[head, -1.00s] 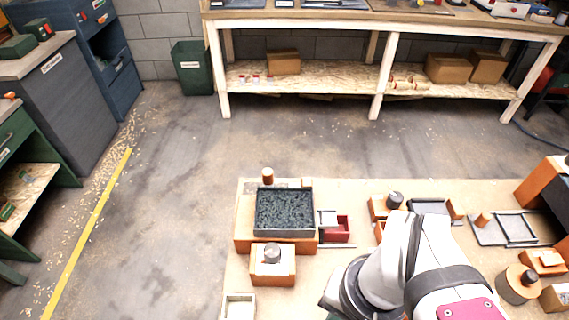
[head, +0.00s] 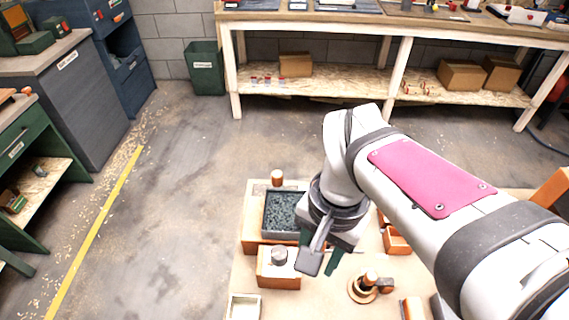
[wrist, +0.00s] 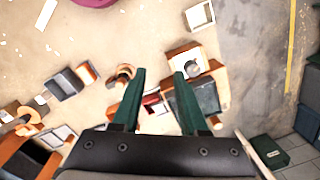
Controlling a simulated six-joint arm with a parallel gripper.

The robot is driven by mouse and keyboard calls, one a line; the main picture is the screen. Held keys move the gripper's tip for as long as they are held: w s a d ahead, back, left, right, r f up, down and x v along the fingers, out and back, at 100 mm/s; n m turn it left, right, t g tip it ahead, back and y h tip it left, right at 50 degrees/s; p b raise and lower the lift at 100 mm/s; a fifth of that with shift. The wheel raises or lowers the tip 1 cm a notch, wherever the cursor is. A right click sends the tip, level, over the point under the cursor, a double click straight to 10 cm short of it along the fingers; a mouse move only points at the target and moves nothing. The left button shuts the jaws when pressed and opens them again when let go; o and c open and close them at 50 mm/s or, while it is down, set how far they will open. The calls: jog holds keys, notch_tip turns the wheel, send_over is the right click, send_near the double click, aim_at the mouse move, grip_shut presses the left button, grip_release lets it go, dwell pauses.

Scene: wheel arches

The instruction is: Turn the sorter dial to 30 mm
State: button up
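A grey round knob (head: 279,255), which looks like the sorter dial, sits on a white-topped orange block (head: 278,280) in front of the dark tray of grey bits (head: 281,212). No scale or millimetre mark is readable. In the wrist view the knob (wrist: 186,68) and its block (wrist: 207,60) are just beyond the right fingertip, with the dark tray (wrist: 207,97) nearer. My gripper (head: 319,255) hangs to the right of the knob, apart from it. Its green fingers (wrist: 159,82) are spread with nothing between them. My arm hides part of the tray.
A small pale open box (head: 243,307) stands at the bench's front left. A brown round piece (head: 277,177) stands behind the tray. A wooden ring with a knob (head: 366,287) and an orange block (head: 396,240) lie to the right.

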aim_at(279, 252)
jog(key=o, duration=0.5)
jog(key=shift+h, duration=0.4)
jog(key=w+a, duration=0.4)
jog(key=w, duration=0.1)
jog(key=w+a, duration=0.2)
jog(key=w, duration=0.1)
jog(key=shift+a+f, duration=0.3)
jog(key=shift+f, duration=0.1)
jog(key=shift+c, duration=0.2)
notch_tip(279, 252, down, 15)
jog(key=shift+f, duration=0.15)
grip_shut()
